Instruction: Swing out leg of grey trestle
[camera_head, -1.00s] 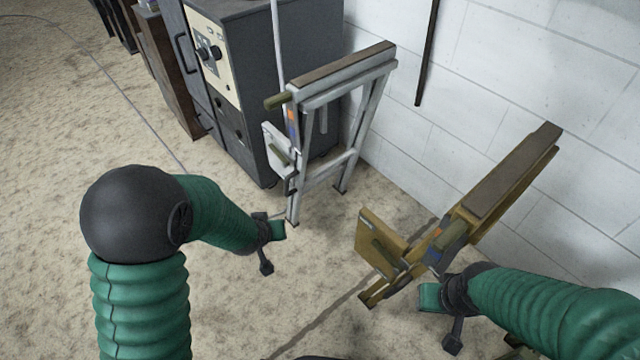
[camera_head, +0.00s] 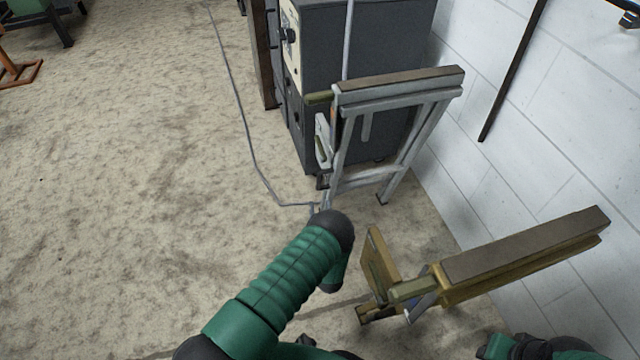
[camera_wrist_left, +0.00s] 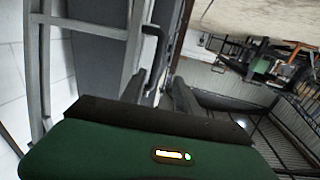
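The grey trestle (camera_head: 395,97) stands upright against the dark cabinet, with a brown top board, grey legs and a crossbar. An olive handle (camera_head: 318,98) sticks out at its upper left, and a small pale panel (camera_head: 323,140) is on its left side below. My left arm reaches up from the bottom, its dark joint just below the trestle's near foot; its gripper is hidden there. In the left wrist view the green gripper body (camera_wrist_left: 150,152) fills the bottom, close to grey frame bars (camera_wrist_left: 40,75). My right gripper (camera_head: 497,347) is partly cut off at the bottom right.
A yellow-brown trestle (camera_head: 520,262) stands at the right by the white block wall (camera_head: 520,150). A dark cabinet (camera_head: 385,50) is behind the grey trestle. A thin cable (camera_head: 240,125) lies on the floor. The floor at left is open.

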